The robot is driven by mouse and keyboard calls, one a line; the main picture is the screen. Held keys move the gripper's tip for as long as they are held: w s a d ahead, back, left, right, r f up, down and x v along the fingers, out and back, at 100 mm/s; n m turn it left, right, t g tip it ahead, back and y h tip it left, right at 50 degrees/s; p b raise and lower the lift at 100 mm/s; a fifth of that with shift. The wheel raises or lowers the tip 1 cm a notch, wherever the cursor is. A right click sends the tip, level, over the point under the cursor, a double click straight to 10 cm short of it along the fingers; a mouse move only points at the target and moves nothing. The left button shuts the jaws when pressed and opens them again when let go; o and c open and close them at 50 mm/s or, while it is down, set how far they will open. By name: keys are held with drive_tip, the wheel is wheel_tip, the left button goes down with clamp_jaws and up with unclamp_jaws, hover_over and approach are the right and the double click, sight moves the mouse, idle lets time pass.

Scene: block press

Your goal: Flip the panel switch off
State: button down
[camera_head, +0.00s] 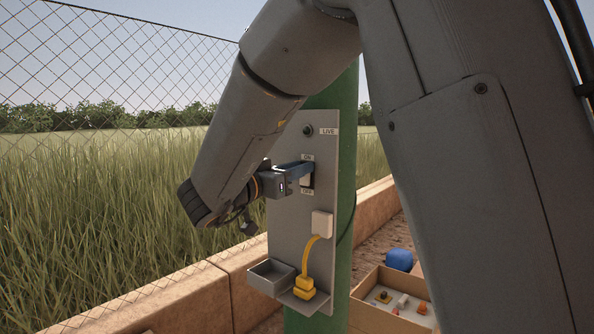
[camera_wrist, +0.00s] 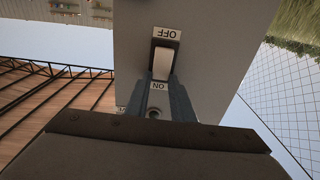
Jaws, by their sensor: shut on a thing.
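The panel switch (camera_wrist: 162,62) is a pale rocker in a dark frame on a grey panel (camera_head: 285,225). Its OFF label (camera_wrist: 167,33) and ON label (camera_wrist: 158,87) show at opposite ends; in the head view ON is above and OFF below. My gripper (camera_wrist: 164,84) reaches the panel from the left in the head view, its fingers at the ON end. The fingers are shut on the switch and hide part of that end. Just the lower part of the switch (camera_head: 306,181) shows in the head view. Its exact tilt is hard to tell.
A dark round lamp (camera_head: 308,130) labelled LIVE sits above the switch. Below are a white socket plug with a yellow cable (camera_head: 311,257) and a small grey tray (camera_head: 271,277). A green post (camera_head: 345,160) backs the panel. A cardboard box (camera_head: 365,312) stands lower right.

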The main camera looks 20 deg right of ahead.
drive_tip(key=shift+s+a+f+t+h+b, duration=0.15)
drive_tip(key=shift+f+t+h+b, duration=0.3)
drive_tip(key=shift+t+h+b, duration=0.5)
drive_tip(key=c, duration=1.5)
unclamp_jaws()
drive_tip(key=b+v, duration=0.2)
drive_tip(key=v, duration=0.6)
drive_tip(key=shift+r+b, duration=0.1)
drive_tip(key=shift+b, duration=0.2)
